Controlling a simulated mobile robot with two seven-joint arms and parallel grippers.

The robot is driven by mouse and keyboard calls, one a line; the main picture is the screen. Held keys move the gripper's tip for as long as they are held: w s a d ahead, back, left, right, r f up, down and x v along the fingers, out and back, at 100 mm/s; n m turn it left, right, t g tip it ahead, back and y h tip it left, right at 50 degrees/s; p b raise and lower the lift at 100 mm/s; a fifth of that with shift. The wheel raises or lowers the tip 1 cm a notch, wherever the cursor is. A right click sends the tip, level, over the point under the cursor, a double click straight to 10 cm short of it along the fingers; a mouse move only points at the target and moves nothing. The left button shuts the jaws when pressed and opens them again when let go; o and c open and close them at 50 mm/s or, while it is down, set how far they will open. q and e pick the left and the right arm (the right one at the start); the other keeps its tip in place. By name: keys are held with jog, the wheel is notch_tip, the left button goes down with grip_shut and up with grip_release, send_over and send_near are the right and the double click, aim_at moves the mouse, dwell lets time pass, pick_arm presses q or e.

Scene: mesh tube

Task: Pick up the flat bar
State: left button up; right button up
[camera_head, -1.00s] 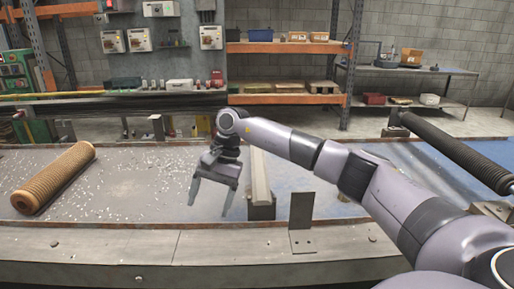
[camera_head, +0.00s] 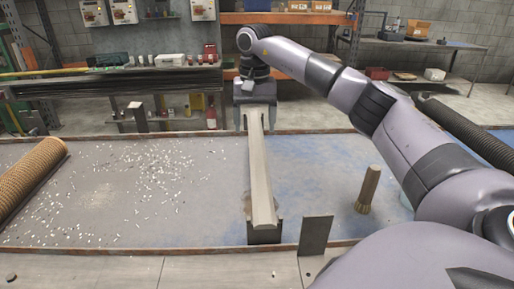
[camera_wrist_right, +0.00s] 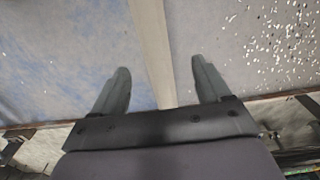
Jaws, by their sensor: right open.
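The flat bar (camera_head: 262,185) is a long, pale beige-grey bar in the middle of the head view. It runs from near to far, and its near end sits on a dark metal block (camera_head: 264,236). My right gripper (camera_head: 256,122) is open above the bar's far end. In the right wrist view the bar (camera_wrist_right: 152,45) passes between the two spread fingers (camera_wrist_right: 158,68), with a gap on each side. Whether the fingertips reach down to the bar's level is unclear. My left gripper is not in view.
The bar lies across a worn blue-grey table (camera_head: 190,225) strewn with small white bits on the left. A tan ribbed tube (camera_head: 28,178) lies at the left edge. A brush (camera_head: 368,190) stands right of the bar, and an upright metal plate (camera_head: 315,247) stands in front.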

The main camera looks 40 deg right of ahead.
aim_at(258, 150)
jog(key=f, duration=0.4)
jog(key=f+p, duration=0.1)
jog(key=f, duration=0.2)
jog(key=shift+s+d, duration=0.25)
jog(key=shift+d, duration=0.05)
jog(key=shift+r, duration=0.1)
grip_shut()
